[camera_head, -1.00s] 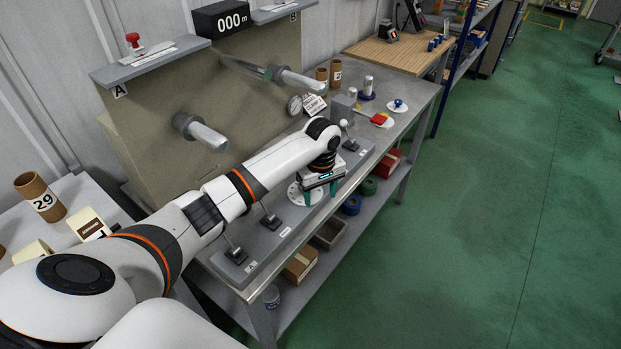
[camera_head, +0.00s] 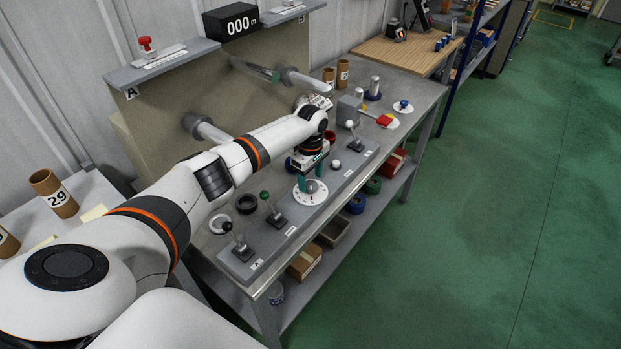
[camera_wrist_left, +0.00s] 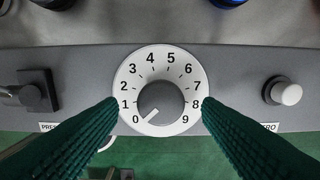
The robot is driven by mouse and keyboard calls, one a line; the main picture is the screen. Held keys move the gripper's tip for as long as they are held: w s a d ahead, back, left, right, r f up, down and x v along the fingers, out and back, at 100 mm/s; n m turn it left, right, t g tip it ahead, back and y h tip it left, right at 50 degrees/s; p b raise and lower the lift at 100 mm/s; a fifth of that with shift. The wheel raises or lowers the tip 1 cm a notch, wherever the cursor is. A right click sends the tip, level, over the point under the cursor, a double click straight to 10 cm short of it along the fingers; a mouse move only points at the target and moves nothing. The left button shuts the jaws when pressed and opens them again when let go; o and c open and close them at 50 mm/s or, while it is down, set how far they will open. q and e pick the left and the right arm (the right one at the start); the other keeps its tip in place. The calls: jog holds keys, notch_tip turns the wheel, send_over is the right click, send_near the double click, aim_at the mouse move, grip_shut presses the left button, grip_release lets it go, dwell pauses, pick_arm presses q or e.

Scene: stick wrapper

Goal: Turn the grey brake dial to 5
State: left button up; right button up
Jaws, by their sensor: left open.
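The grey brake dial (camera_head: 311,187) is a round knob on a white number disc (camera_head: 299,198), set in the grey control strip. In the left wrist view the knob (camera_wrist_left: 163,98) is centred, and its white pointer line aims at 0 on the disc (camera_wrist_left: 160,61). The 5 is at the upper right of the disc. My left gripper (camera_head: 311,177) is above the dial and open, with dark green fingers. In the wrist view its fingertips (camera_wrist_left: 160,105) are on either side of the knob, apart from it. My right gripper is not in view.
Levers (camera_head: 273,212) stand left of the dial on the strip, and a white-topped button (camera_head: 336,164) stands right of it. A tall lever (camera_head: 351,131) is farther right. Rolls and tubes stand behind on the metal bench. The green floor in front is clear.

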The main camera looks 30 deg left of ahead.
pick_arm(q)
jog(key=shift+f, duration=0.95)
jog(key=c, duration=1)
